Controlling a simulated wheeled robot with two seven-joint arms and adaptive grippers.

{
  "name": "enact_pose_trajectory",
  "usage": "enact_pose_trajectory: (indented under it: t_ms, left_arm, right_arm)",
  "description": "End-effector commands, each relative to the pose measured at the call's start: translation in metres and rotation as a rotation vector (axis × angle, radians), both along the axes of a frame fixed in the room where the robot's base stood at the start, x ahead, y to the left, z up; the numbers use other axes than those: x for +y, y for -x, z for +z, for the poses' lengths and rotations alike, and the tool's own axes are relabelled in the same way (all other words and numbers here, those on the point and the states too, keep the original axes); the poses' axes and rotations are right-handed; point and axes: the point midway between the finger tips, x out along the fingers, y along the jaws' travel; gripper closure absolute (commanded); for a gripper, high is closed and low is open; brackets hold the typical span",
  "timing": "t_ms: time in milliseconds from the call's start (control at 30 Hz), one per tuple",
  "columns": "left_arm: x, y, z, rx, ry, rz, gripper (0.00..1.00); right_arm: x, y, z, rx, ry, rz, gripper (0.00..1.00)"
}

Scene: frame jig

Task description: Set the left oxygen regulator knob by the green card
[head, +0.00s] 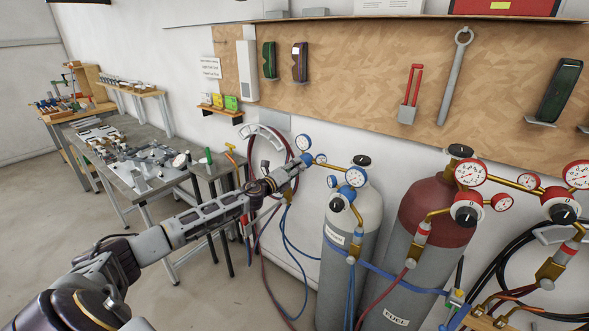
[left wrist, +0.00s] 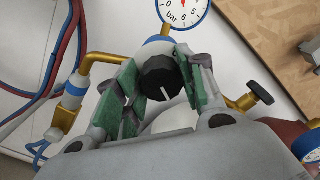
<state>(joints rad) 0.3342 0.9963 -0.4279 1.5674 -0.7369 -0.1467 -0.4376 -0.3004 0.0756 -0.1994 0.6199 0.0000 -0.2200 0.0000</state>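My left gripper (head: 301,164) is at the leftmost blue regulator (head: 306,159) on the wall side, left of the grey cylinder. In the left wrist view the gripper's green-padded fingers (left wrist: 160,85) stand on both sides of a black knob (left wrist: 158,77). Its white mark points down and slightly right in that view. I cannot tell whether the pads press on the knob. A blue-rimmed gauge (left wrist: 184,12) marked bar is above it, partly cut off. A green card (head: 231,103) stands at the right end of a small wall shelf. My right gripper is not in view.
A second blue regulator (head: 345,197) sits on the grey cylinder (head: 361,238). The red-topped fuel cylinder (head: 437,205) with red gauges stands to the right. Hoses (head: 275,256) hang below my left gripper. A workbench (head: 128,184) with parts is at left, with open floor before it.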

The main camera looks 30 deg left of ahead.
Motion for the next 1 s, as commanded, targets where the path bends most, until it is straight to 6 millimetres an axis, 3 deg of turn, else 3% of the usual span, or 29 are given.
enact_pose_trajectory:
  t_ms: [100,567,1000]
  left_arm:
    - [0.0,0.0,0.0,-0.001,0.001,0.001,0.42]
    - [0.001,0.001,0.002,-0.003,0.001,0.003,0.42]
    - [0.003,0.018,0.001,-0.002,0.0,0.002,0.42]
  right_arm:
    - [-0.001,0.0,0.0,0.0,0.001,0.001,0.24]
    - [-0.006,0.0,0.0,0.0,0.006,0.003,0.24]
    - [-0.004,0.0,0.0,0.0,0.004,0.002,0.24]
